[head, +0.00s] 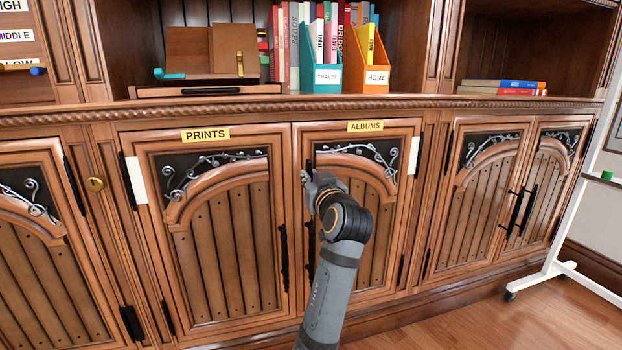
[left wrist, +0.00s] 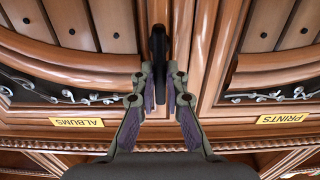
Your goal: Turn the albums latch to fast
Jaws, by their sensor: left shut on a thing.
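The albums door (head: 352,262) bears a yellow ALBUMS label (head: 366,127), which shows upside down in the left wrist view (left wrist: 76,122). The albums latch (left wrist: 158,60) is a dark upright bar at the door's upper left edge, by the seam with the prints door (head: 208,235). My left gripper (head: 308,178) is at this edge. In the left wrist view its two fingers (left wrist: 159,88) stand on both sides of the latch and are shut on it. In the head view the gripper hides most of the latch. My right gripper is in neither view.
Black pull handles for prints (head: 284,256) and albums (head: 311,250) hang close below the gripper. Above, a shelf holds the teal TRAVEL box (head: 326,76) and orange HOME box (head: 376,77). A white wheeled stand (head: 560,266) is at the right. The wooden floor (head: 480,325) is clear.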

